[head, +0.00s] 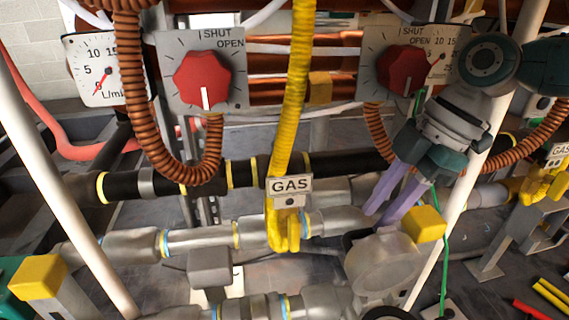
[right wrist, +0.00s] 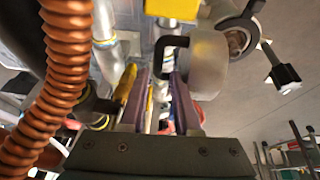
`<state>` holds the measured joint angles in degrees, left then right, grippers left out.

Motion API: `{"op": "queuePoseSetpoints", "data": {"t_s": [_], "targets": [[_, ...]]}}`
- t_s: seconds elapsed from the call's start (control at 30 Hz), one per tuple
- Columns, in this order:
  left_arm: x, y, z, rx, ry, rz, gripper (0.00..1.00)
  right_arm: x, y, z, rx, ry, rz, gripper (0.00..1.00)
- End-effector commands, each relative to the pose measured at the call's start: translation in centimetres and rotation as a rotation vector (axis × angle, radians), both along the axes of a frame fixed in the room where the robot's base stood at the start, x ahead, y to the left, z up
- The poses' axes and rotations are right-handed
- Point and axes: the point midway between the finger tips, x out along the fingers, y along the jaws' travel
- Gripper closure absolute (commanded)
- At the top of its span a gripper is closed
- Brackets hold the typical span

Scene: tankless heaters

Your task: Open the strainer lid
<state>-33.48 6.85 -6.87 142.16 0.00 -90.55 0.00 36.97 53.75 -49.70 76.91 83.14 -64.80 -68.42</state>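A round, dull grey metal lid (head: 385,262), which looks like the strainer lid, sits low and right of centre among the pipes in the head view. In the right wrist view the round grey body (right wrist: 208,65) is right of my fingers, with a black bent handle (right wrist: 170,45) beside it. My right gripper (head: 378,216) has purple fingers pointing down just above the lid. In the right wrist view its fingers (right wrist: 158,75) are apart with a gap between them, holding nothing that I can see. Whether a finger touches the lid is unclear. My left gripper is not in view.
A yellow GAS pipe (head: 293,110) runs down left of the right gripper. Red SHUT/OPEN knobs (head: 203,80) are on panels behind. Orange coiled hoses (head: 130,90) hang nearby. A yellow block (head: 424,225) is right of the lid. A white pole (head: 478,170) passes close to the right arm.

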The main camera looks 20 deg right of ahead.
Motion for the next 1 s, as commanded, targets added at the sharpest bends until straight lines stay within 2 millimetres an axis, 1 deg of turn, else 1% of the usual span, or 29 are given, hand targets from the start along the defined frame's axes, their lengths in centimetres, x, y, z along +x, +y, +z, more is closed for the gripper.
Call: {"op": "queuePoseSetpoints", "data": {"t_s": [0.03, 0.2, 0.5, 0.53, 0.57, 0.8, 1.0], "targets": [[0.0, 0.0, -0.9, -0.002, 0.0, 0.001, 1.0, 0.2, 0.4, -1.2, 0.001, -0.001, 0.001, 0.69], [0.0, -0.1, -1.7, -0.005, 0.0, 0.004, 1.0, 0.5, 1.0, -2.7, 0.001, -0.001, 0.001, 0.69], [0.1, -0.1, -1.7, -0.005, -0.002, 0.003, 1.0, 0.5, 1.1, -2.8, 0.0, -0.001, 0.0, 0.69], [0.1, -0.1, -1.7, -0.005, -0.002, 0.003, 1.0, 0.5, 1.1, -2.8, 0.0, -0.001, 0.0, 0.7], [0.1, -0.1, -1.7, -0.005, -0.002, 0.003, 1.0, 0.5, 1.1, -2.8, 0.0, -0.001, 0.0, 0.73], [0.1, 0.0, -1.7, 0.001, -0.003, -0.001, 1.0, 0.5, 1.1, -2.8, 0.0, -0.001, 0.001, 1.0], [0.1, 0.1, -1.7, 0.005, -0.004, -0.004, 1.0, 0.5, 1.1, -2.8, 0.0, -0.001, 0.001, 1.0]]}}
